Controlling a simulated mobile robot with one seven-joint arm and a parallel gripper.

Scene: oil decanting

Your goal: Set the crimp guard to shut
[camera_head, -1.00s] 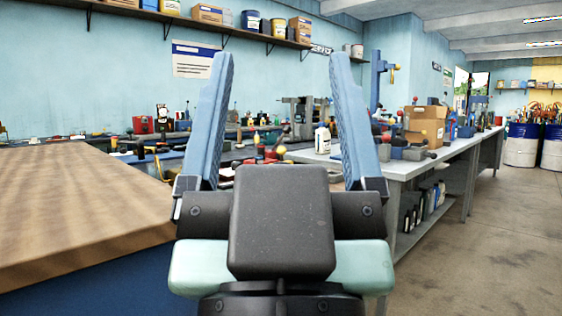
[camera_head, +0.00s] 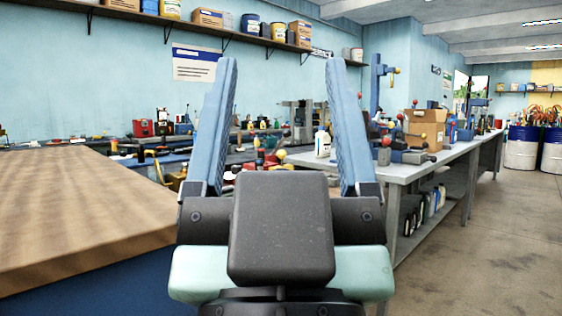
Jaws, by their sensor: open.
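My gripper (camera_head: 282,125) is in the middle of the view, pointing up and away from me. Its two blue fingers stand wide apart and nothing is between them. I cannot make out a crimp guard for certain among the many small items on the benches. A grey machine (camera_head: 300,120) stands on the far bench, seen between the fingers. The lower part of the far bench is hidden behind my gripper.
A wooden-topped bench (camera_head: 80,200) fills the left foreground. A grey table (camera_head: 405,172) on the right holds a cardboard box (camera_head: 425,128) and a white bottle (camera_head: 322,143). Blue-and-white drums (camera_head: 522,147) stand far right. The floor (camera_head: 490,245) at right is clear.

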